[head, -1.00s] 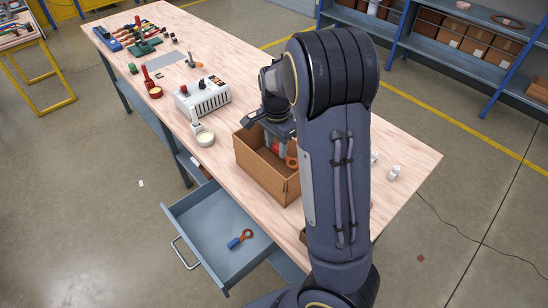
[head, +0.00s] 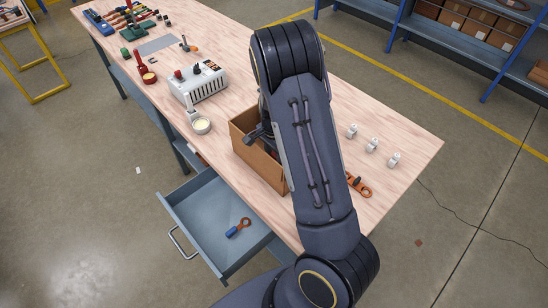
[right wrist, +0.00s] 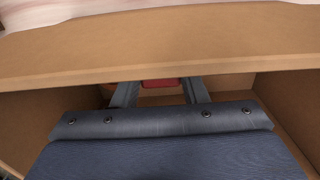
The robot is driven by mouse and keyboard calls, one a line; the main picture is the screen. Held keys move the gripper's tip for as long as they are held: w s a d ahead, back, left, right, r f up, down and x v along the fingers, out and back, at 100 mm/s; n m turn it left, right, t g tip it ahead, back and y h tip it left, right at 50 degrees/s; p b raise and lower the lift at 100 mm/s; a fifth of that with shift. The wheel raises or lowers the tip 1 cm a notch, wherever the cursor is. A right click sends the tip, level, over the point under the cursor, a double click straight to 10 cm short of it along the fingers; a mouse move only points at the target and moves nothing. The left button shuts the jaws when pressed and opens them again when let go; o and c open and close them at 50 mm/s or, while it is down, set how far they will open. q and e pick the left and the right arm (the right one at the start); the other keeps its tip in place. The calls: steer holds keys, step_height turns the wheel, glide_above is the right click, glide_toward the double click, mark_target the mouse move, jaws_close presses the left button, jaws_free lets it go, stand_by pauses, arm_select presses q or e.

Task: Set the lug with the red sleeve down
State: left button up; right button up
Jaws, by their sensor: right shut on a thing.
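The lug with the red sleeve (right wrist: 160,84) shows as a red strip between my right gripper's fingers in the right wrist view. My right gripper (right wrist: 160,91) is shut on it. The fingers are down inside the open cardboard box (head: 258,166), behind its near wall in the wrist view (right wrist: 160,45). Whether the lug touches the box floor cannot be told. In the head view my right arm hides the lug and the fingertips. My left gripper is not in view.
A lug with a blue sleeve (head: 238,228) lies in the open drawer (head: 195,215). An orange part (head: 361,187) lies right of my arm. Several white pieces (head: 372,145) stand on the table's right. A grey-white device (head: 200,84) and a round cream pot (head: 202,125) stand left of the box.

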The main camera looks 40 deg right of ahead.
step_height(320, 180, down, 2)
steer(key=shift+f, duration=0.3)
steer(key=shift+f, duration=0.15)
steer(key=o, duration=1)
